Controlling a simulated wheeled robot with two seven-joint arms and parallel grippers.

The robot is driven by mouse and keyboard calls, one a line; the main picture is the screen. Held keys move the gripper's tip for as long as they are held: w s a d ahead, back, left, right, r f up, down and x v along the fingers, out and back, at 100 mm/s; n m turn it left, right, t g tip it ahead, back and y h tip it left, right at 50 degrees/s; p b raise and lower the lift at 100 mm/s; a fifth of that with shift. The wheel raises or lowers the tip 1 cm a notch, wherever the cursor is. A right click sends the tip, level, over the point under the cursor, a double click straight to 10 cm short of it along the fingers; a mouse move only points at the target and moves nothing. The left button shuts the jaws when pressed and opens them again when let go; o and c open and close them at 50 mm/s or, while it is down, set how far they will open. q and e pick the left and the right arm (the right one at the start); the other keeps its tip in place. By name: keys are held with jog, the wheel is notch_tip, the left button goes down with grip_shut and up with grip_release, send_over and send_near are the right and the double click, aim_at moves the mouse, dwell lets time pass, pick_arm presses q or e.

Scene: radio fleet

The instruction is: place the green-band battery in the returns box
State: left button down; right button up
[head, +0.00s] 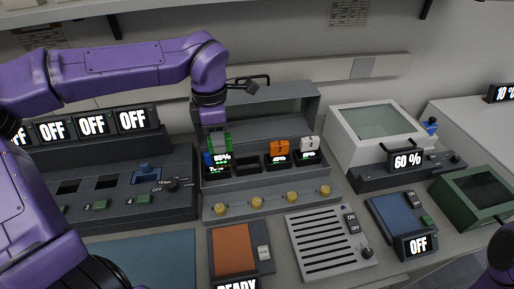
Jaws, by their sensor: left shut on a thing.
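My left gripper (214,130) reaches down over the leftmost bay of the grey charging rack (262,203). It is shut on the green-band battery (222,142), which is upright at that bay, above a small lit display. The gripper hides part of the battery, so I cannot tell how deep it sits. No returns box label is legible; a dark green open box (474,196) stands at the right, and it looks empty. My right gripper is out of view.
An orange battery (278,148) and a white battery (309,144) stand in the rack's right bays. A pale lidded box (340,139) with a handle is behind right. A slotted grey panel (325,241) and blue pad unit (398,217) lie in front.

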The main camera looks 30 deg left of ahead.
pick_arm(q)
jog(key=w+f, duration=0.1)
jog(key=w+f+p, duration=0.1)
jog(key=w, duration=0.1)
jog(key=shift+d, duration=0.4)
jog(key=w+f, duration=0.2)
jog(key=f, duration=0.1)
jog(key=w+f+p, duration=0.1)
jog(key=w+f, duration=0.1)
jog(key=f, duration=0.1)
jog(key=w+f+p, duration=0.1)
jog(key=w+f, duration=0.1)
jog(key=f, duration=0.1)
jog(key=shift+w+d+f, duration=0.15)
jog(key=shift+w+d, duration=0.1)
jog(key=shift+d, duration=0.1)
jog(key=c, duration=1.2)
grip_release()
jog(key=shift+w+f, duration=0.1)
jog(key=o, duration=0.4)
jog(key=shift+c, duration=0.2)
jog(key=shift+s+r, duration=0.2)
jog(key=shift+s, duration=0.05)
notch_tip(320, 180, up, 12)
jog(key=b, duration=0.1)
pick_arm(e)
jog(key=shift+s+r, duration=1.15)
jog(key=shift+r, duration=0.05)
